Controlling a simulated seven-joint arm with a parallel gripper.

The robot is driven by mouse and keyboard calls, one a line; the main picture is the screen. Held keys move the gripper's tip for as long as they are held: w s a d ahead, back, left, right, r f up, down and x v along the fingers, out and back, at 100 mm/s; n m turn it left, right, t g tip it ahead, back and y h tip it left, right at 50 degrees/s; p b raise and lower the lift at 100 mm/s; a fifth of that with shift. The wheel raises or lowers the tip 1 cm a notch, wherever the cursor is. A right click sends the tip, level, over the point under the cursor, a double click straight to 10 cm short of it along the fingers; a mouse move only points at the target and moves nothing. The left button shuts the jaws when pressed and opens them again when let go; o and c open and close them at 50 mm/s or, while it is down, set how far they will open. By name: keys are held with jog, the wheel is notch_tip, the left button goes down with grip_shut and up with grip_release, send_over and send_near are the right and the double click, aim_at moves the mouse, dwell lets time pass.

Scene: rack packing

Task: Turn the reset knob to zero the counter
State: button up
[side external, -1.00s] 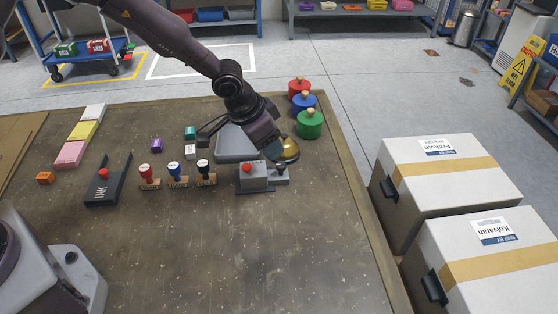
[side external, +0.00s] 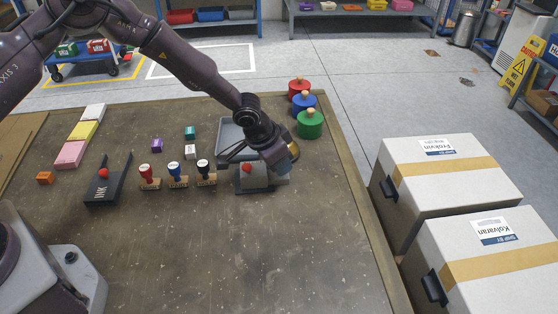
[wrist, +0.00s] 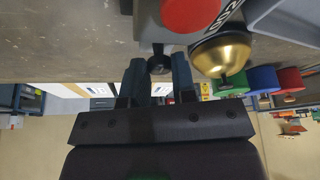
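The counter device (side external: 258,187) is a grey block on a dark base with a red button (side external: 246,168) on top. In the wrist view the red button (wrist: 190,10) is at the top, beside the grey housing (wrist: 150,28). A small black knob (wrist: 158,66) projects from the housing. My gripper (wrist: 159,65) has one dark finger on each side of the knob, and the knob about fills the gap. I cannot tell whether the fingers press on it. In the side view my gripper (side external: 283,166) is low at the device's right end and hides the knob.
A brass bell-shaped part (wrist: 222,55) is close right of my fingers in the wrist view. A grey tray (side external: 228,135) is behind the device. Stamps (side external: 174,175) stand left. Green (side external: 310,125), blue and red round containers stand back right. The front table (side external: 240,250) is clear.

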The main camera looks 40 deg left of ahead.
jog(key=shift+m, duration=0.3)
jog(key=shift+c, duration=0.3)
jog(key=m+g+h, duration=0.1)
jog(key=m, duration=0.2)
jog(key=shift+a+m, duration=0.15)
jog(key=shift+m, duration=0.15)
jog(key=m+g+h, duration=0.1)
jog(key=m, duration=0.3)
jog(key=shift+w+m, duration=0.15)
jog(key=shift+m, duration=0.15)
jog(key=m+g, duration=0.2)
jog(key=m, duration=0.2)
jog(key=shift+w+h, duration=0.1)
jog(key=shift+h, duration=0.3)
jog(key=m+g, duration=0.1)
jog(key=m, duration=0.3)
jog(key=shift+w+m+g, duration=0.1)
jog(key=shift+m+g, duration=0.2)
jog(key=shift+g, duration=0.1)
jog(key=shift+m+y, duration=0.3)
jog(key=o, duration=0.9)
